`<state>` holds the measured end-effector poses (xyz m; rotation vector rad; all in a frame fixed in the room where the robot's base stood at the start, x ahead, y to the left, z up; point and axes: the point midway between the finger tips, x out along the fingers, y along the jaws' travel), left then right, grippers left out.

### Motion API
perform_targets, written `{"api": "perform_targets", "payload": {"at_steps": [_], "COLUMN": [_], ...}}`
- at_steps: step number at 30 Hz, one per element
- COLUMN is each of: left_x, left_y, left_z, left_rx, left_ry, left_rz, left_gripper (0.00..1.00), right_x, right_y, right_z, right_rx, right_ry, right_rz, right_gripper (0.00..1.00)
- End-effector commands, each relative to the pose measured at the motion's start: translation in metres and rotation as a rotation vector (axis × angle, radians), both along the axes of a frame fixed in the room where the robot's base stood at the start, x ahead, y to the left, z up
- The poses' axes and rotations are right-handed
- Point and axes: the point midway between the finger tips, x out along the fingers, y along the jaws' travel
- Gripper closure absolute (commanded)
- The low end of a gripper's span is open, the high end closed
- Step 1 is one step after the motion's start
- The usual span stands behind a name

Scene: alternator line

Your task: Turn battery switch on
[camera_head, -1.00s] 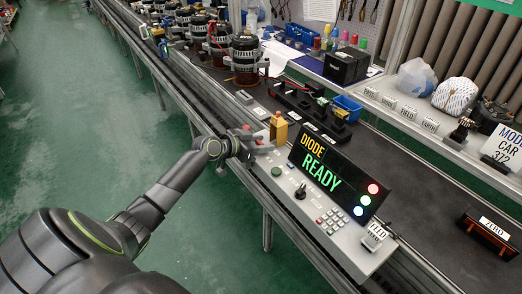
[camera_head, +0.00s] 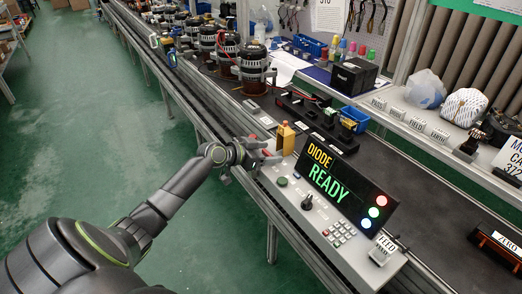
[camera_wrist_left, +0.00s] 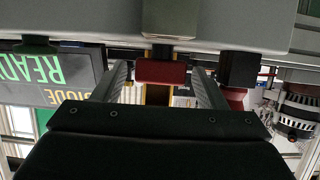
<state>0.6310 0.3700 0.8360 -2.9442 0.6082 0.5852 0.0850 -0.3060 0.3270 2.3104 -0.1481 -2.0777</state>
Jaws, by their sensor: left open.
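The grey control panel (camera_head: 325,222) stands on the line's near edge, with a display reading "DIODE READY" (camera_head: 335,183). My left gripper (camera_head: 266,153) is at the panel's far end, in front of a yellow block (camera_head: 287,140). In the left wrist view, which is upside down, my left gripper's fingers (camera_wrist_left: 160,87) are apart. A red block-shaped part (camera_wrist_left: 161,72), probably the battery switch handle, shows between them under a beige mount. I cannot tell whether the fingers touch it. In the head view the arm partly hides the switch. My right gripper is not in view.
The panel also carries a black knob (camera_head: 307,202), a green button (camera_head: 282,181) and a keypad (camera_head: 339,234). Several alternators (camera_head: 253,70) stand farther along the line. A blue bin (camera_head: 353,119) lies behind the display. The green floor at left is clear.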

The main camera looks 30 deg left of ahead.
Motion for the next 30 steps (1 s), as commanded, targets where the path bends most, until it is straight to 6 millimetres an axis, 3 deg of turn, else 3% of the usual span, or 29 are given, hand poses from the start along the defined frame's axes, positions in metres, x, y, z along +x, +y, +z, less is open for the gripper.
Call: {"api": "perform_targets", "payload": {"at_steps": [5,18,30], "left_x": [-0.013,-0.082,-0.129], "left_y": [0.007,0.037,0.056], "left_z": [0.005,0.036,0.057], "left_rx": [0.005,0.007,0.005], "left_ry": [0.0,0.002,0.004], "left_rz": [0.001,0.0,-0.001], "left_gripper": [0.35,0.35,0.35], "right_x": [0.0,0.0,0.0], "right_y": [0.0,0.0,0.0], "right_z": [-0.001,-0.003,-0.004], "right_rx": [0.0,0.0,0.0], "right_ry": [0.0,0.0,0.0], "right_rz": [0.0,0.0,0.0], "right_gripper": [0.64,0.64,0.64]}}
